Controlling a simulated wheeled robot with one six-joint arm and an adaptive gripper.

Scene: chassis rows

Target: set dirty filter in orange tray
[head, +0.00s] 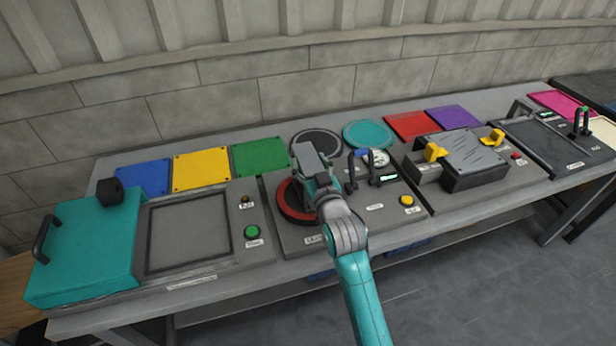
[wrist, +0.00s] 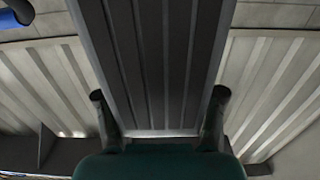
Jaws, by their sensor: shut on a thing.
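My gripper (head: 317,182) is above the middle station of the bench, at the end of my teal arm. In the wrist view its two dark fingers (wrist: 159,97) stand on either side of a dark grey ribbed panel (wrist: 155,60), which looks like the filter, and are shut on it. In the head view a grey slab (head: 309,156) sticks up at the gripper, tilted; it seems to be the same panel. Whether it is dirty cannot be told. No orange tray shows in either view.
The bench holds a teal lidded box (head: 85,245), a framed recess (head: 203,232), a red ring (head: 294,205), a dark clamp block (head: 470,160) with yellow handles and a dark framed panel (head: 555,145). Blue, yellow (head: 202,169), green, red and purple mats lie along the back.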

